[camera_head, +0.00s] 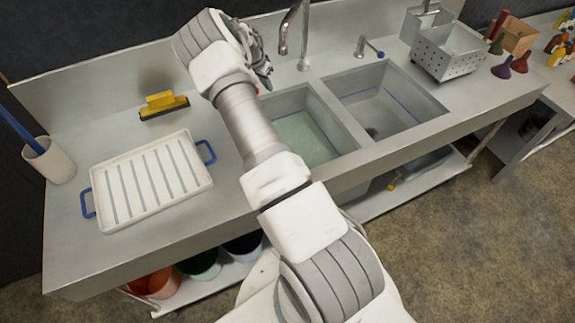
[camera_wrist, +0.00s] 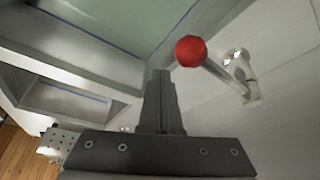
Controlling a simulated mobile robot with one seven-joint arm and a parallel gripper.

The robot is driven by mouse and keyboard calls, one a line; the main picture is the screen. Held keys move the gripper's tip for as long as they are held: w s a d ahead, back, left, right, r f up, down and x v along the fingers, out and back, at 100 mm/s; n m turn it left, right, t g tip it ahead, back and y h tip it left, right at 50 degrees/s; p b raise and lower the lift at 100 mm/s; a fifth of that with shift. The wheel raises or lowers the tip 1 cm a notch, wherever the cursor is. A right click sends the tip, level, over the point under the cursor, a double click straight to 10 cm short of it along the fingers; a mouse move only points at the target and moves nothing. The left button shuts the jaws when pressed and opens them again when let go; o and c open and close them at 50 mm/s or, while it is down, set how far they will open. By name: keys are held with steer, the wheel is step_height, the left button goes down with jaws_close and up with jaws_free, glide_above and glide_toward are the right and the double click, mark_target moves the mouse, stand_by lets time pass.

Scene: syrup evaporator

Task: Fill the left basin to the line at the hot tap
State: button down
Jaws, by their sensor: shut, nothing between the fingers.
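The left basin (camera_head: 283,101) holds pale green water (camera_head: 305,138), also in the wrist view (camera_wrist: 130,22). A blue line (camera_wrist: 183,19) runs along its wall there; I cannot tell exactly how the water level compares with it. The tap's spout (camera_head: 283,47) stands behind the basins, and no stream is clear below it. A lever with a red knob (camera_wrist: 190,51) shows in the wrist view. My gripper (camera_wrist: 160,77) is shut and empty, its tips just below and left of the red knob in that picture, contact unclear. In the head view my gripper (camera_head: 264,78) is partly hidden by my arm.
The right basin (camera_head: 408,128) is empty, with a blue line and drain. A blue-knobbed lever (camera_head: 372,48) stands behind it. A perforated metal box (camera_head: 449,55) is at right. A white ribbed tray (camera_head: 150,181), yellow squeegee (camera_head: 162,103) and white cup (camera_head: 50,163) are at left.

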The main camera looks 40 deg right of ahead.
steer(key=shift+a, duration=0.1)
steer(key=w+a+r, duration=0.3)
steer(key=a, duration=0.4)
steer(key=w+a+r, duration=0.3)
steer(key=w+a, duration=0.1)
steer(key=a, duration=0.2)
steer(key=f+b, duration=0.1)
steer(key=f, duration=0.1)
steer(key=f+b, duration=0.1)
steer(key=b, duration=0.1)
steer(key=f+b, duration=0.1)
steer(key=f, duration=0.1)
steer(key=shift+s+a+f+b, duration=0.1)
steer(key=shift+a+f+b, duration=0.15)
steer(key=shift+f+b, duration=0.1)
stand_by(2.4)
stand_by(2.2)
steer(key=shift+s+d+b, duration=0.4)
steer(key=shift+s+d, duration=0.35)
steer(key=shift+s, duration=0.25)
